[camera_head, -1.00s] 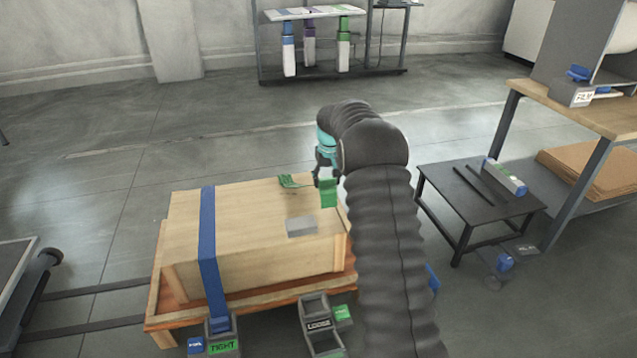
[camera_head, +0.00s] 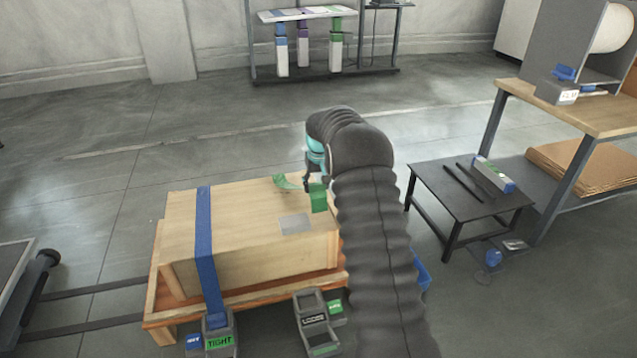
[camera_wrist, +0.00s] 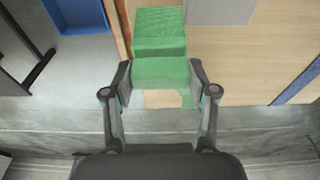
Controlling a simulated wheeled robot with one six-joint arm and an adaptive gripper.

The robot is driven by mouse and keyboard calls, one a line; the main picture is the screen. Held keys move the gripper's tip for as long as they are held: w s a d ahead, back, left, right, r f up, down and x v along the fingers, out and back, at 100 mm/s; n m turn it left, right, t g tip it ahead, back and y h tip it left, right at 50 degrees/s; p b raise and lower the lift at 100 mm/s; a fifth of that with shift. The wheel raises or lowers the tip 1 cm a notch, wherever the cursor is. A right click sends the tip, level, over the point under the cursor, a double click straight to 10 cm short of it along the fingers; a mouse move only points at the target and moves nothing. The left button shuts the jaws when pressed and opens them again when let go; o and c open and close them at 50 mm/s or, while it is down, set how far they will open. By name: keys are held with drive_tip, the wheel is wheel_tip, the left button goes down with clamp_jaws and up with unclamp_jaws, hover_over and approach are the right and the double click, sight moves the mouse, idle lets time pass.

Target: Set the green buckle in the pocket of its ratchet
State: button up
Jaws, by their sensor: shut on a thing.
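The green buckle (camera_head: 318,198) is held in my gripper (camera_head: 312,182) above the right part of the wooden crate (camera_head: 263,214). In the wrist view my gripper (camera_wrist: 160,82) has its two fingers on either side of the green buckle (camera_wrist: 160,46). A green strap end (camera_head: 288,182) lies on the crate top just left of the gripper. The grey ratchet (camera_head: 314,318), labelled LOOSE with a green tag, stands open at the crate's front side, below and apart from the buckle. Its pocket looks empty.
A blue strap (camera_head: 205,250) crosses the crate to a second ratchet (camera_head: 218,340) labelled TIGHT. A low black table (camera_head: 466,208) stands to the right, with a workbench (camera_head: 570,108) behind it. A blue bin (camera_wrist: 77,14) shows in the wrist view.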

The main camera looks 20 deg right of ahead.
drive_tip(key=s+a+b, duration=0.4)
drive_tip(key=s+b, duration=0.2)
drive_tip(key=s, duration=0.4)
drive_tip(key=s+a+b, duration=0.5)
drive_tip(key=s+b, duration=0.1)
drive_tip(key=s, duration=0.4)
drive_tip(key=f, duration=0.8)
drive_tip(key=f+b, duration=0.1)
drive_tip(key=f, duration=1.6)
drive_tip(key=shift+w+d+f, duration=0.1)
drive_tip(key=shift+w+d, duration=0.05)
drive_tip(key=shift+w, duration=0.2)
drive_tip(key=shift+f, duration=0.15)
drive_tip(key=shift+f, duration=0.7)
drive_tip(key=shift+f, duration=1.15)
drive_tip(key=o, duration=1.5)
